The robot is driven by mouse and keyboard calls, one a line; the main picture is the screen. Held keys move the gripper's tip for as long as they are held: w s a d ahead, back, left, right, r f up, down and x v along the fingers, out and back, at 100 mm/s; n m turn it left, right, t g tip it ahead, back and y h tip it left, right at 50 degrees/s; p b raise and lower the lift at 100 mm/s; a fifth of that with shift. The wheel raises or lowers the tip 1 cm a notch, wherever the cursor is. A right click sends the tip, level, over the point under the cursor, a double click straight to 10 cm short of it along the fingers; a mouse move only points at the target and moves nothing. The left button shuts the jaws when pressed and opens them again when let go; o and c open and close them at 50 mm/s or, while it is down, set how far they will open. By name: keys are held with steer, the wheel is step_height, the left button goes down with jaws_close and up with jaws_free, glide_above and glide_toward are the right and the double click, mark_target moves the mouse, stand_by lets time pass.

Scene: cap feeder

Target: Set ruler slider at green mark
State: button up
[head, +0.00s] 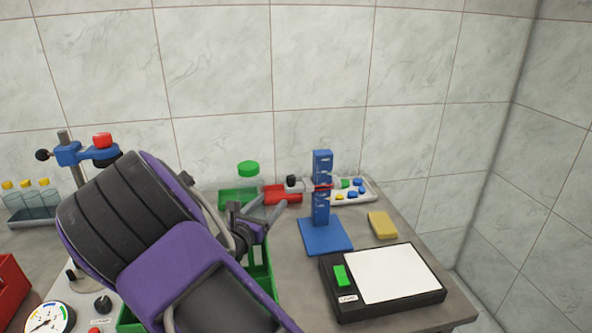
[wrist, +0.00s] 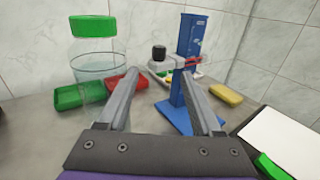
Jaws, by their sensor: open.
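The blue ruler stand (head: 321,207) has an upright post with pale marks on a flat blue base. It also shows in the wrist view (wrist: 187,40). A grey slider crosses the post with a red strip (head: 324,187) and a black knob (head: 291,180) out to the left. In the wrist view the knob (wrist: 158,53) appears beyond the gap between my fingers. My gripper (wrist: 157,75) is open and empty, apart from the slider. In the head view my gripper (head: 255,216) is left of the post. I cannot make out a green mark on the post.
Behind the post is a white tray (head: 368,194) of small parts. A yellow block (head: 382,225) and black-framed white pad (head: 390,273) lie right.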

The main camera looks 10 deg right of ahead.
mark_target(312, 180)
steer(key=b+x, duration=0.1)
steer(key=x, duration=1.6)
steer(key=shift+f, duration=0.15)
steer(key=shift+w+d, duration=0.15)
jaws_close()
stand_by(0.7)
